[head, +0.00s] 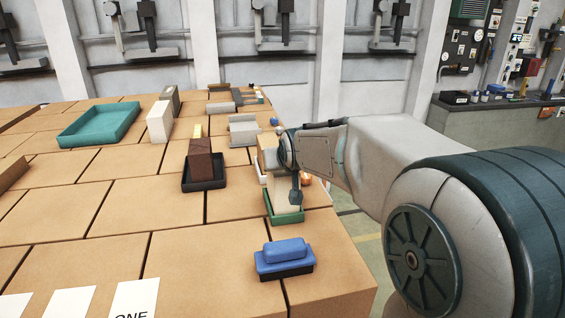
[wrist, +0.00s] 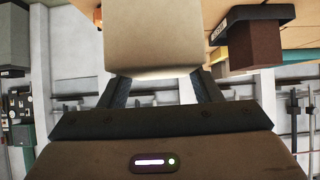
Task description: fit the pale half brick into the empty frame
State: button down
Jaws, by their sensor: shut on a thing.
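My gripper (head: 294,192) is shut on the pale half brick (wrist: 152,38), which fills the space between the fingers in the wrist view. In the head view the pale half brick (head: 284,203) shows partly behind the gripper, its lower end at a green frame (head: 287,220) near the table's right edge. I cannot tell whether it is inside the frame or just above it. A dark brown brick (head: 201,163) stands upright in a black frame (head: 204,186) to the left; the brown brick also shows in the wrist view (wrist: 253,48).
A blue-handled item (head: 285,250) on a black base lies in front of the green frame. A teal tray (head: 85,138), a white block (head: 159,121) and a grey holder (head: 243,138) stand farther back. White cards (head: 135,298) lie at the front left. The front-middle tabletop is clear.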

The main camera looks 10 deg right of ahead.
jog(key=shift+f+b, duration=1.05)
jog(key=shift+c, duration=1.9)
grip_release()
jog(key=shift+f, duration=0.1)
jog(key=shift+s, duration=0.1)
jog(key=b+v, duration=0.1)
jog(key=v, duration=1.2)
jog(key=shift+s+r+b, duration=0.3)
jog(key=shift+a, duration=0.1)
